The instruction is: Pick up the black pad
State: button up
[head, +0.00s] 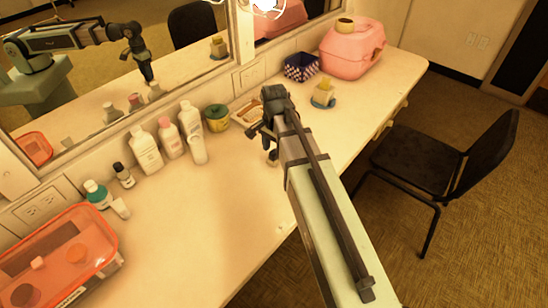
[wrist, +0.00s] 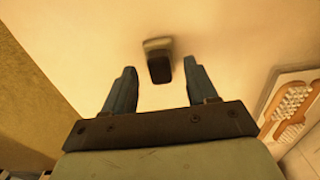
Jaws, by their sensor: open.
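The black pad (wrist: 160,69) shows in the wrist view as a small dark block, with a pale grey part at its far end. It lies on the pale counter, ahead of my gripper. My gripper (wrist: 159,76) is open, with one blue finger to each side of the pad in the picture. The fingers do not appear to touch it. In the head view my gripper (head: 263,143) hangs over the middle of the counter, and I cannot clearly make out the pad there.
Bottles (head: 170,139) and a green-lidded jar (head: 217,117) line the mirror. A boxed brush (wrist: 292,106) lies right of my gripper in the wrist view. A pink carrier (head: 352,55) stands at the far end, an orange-lidded box (head: 60,255) at the near left. A chair (head: 440,160) stands beside the counter.

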jog(key=shift+f, duration=0.95)
jog(key=c, duration=1)
